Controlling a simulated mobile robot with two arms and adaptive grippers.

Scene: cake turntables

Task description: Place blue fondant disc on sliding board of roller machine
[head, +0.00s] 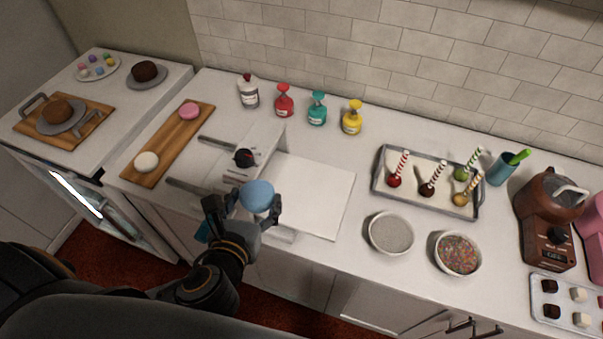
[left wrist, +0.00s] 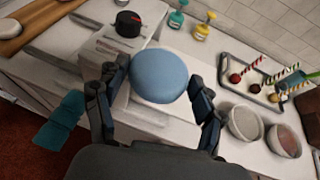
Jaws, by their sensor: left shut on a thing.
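The blue fondant disc (head: 257,196) is held between the fingers of my left gripper (head: 243,212), above the front of the roller machine. In the left wrist view the disc (left wrist: 159,75) sits between the two fingers of the left gripper (left wrist: 155,90) and covers part of the machine. The roller machine (head: 252,150) is a white box with a black knob and metal bars to its left. Its white sliding board (head: 318,195) extends to the right, flat and bare where it shows. My right gripper is not in view.
A wooden board (head: 170,150) with a pink and a white disc lies left of the machine. Several bottles (head: 318,108) stand behind. To the right are a tray of dipped treats (head: 428,185), a grey bowl (head: 391,233), a sprinkle bowl (head: 457,254) and a brown machine (head: 547,225).

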